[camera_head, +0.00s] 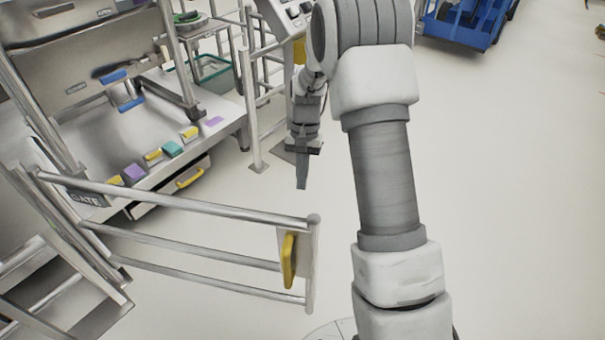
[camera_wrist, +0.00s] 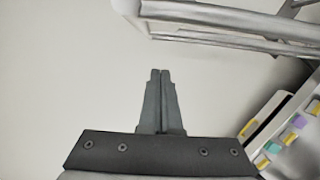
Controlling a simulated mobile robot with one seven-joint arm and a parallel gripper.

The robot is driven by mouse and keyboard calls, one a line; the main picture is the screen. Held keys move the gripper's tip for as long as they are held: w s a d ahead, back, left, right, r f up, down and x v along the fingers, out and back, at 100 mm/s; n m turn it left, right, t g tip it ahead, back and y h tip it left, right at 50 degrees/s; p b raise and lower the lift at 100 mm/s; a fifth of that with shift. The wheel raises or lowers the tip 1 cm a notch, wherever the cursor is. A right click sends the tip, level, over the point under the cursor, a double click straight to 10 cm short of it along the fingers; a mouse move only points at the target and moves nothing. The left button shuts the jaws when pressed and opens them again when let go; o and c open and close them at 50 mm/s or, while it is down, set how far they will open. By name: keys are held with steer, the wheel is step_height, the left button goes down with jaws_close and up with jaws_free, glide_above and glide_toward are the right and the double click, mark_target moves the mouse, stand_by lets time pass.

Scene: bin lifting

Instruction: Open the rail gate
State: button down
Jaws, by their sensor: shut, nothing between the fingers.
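The rail gate (camera_head: 180,203) is a grey tubular frame with several bars, joined at the left to railing beside a "GATE" sign (camera_head: 86,198). Its free end post (camera_head: 312,265) carries a plate with a yellow handle (camera_head: 288,262). This end stands out over the floor, apart from the fixed rail post (camera_head: 250,125). My gripper (camera_head: 302,186) points down, shut and empty, beyond the end post in the head view, not visibly touching the gate. In the wrist view, my shut fingers (camera_wrist: 160,74) are over bare floor, and grey rails (camera_wrist: 235,22) cross the upper right.
A workbench (camera_head: 225,108) with coloured blocks and a yellow-handled drawer (camera_head: 190,178) stands behind the gate. Steps (camera_head: 50,285) are at the lower left. A blue cart (camera_head: 465,22) stands at the top right. The floor (camera_head: 520,180) on the right is clear.

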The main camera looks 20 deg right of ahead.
steer(key=s+a+f+b, duration=0.2)
steer(key=s+f, duration=0.2)
steer(key=shift+s+a+f, duration=0.2)
steer(key=shift+s+f, duration=0.1)
steer(key=shift+s, duration=0.1)
stand_by(0.4)
